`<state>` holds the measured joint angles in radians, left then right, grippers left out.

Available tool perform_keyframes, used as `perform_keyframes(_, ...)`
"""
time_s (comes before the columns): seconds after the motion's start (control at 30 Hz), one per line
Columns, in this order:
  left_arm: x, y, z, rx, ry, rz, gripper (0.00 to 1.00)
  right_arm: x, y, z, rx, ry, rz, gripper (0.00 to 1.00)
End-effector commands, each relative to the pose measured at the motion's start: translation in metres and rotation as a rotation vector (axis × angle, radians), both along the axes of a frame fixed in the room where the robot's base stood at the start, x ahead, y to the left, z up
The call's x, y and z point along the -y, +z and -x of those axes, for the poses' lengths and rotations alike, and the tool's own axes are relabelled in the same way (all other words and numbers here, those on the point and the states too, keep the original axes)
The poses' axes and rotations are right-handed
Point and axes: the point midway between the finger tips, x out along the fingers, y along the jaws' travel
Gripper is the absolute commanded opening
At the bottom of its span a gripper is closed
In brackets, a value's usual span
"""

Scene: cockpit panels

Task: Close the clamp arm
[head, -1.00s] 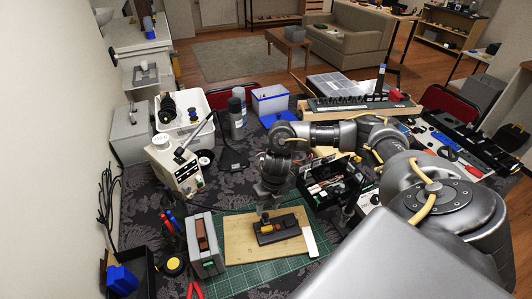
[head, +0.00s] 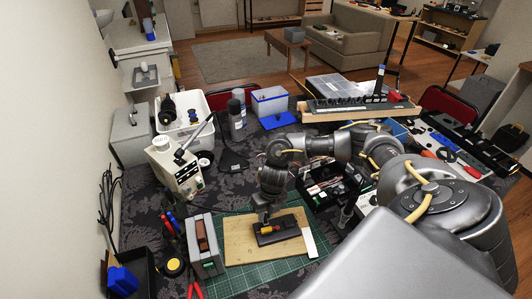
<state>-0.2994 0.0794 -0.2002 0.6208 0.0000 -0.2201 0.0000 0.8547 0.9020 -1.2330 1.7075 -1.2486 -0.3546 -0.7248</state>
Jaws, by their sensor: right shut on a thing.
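The clamp is a dark device (head: 290,228) with an orange-yellow handle part (head: 269,230), lying on a wooden board (head: 241,247) in the lower middle of the head view. My right gripper (head: 264,219) reaches down onto the clamp from above, at its left part. It is shut on the clamp arm by the orange-yellow part. The fingertips are small and dark, so the exact grip is hard to see. The clamp arm's angle is also hard to tell. My left gripper is not in view.
A green cutting mat (head: 262,282) lies under the board. A grey upright device (head: 203,247) stands just left of the board. A black compartment box (head: 326,187) with tools is behind right, close to my right arm. A beige instrument (head: 172,169) stands further left.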

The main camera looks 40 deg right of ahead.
Motion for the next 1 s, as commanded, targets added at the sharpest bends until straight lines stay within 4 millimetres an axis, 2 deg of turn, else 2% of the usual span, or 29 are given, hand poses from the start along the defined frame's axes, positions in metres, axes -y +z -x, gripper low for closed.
perform_keyframes(0.23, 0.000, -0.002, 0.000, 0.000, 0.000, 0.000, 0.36, -0.001, -0.002, 0.004, 0.036, 0.001, 0.017, 0.00)
perform_keyframes(0.47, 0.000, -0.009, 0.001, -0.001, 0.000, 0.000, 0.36, -0.005, -0.007, 0.012, 0.160, 0.002, 0.071, 0.00)
perform_keyframes(1.0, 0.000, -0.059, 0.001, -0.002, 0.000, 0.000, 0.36, -0.014, -0.023, 0.029, 0.492, 0.000, 0.220, 0.00)
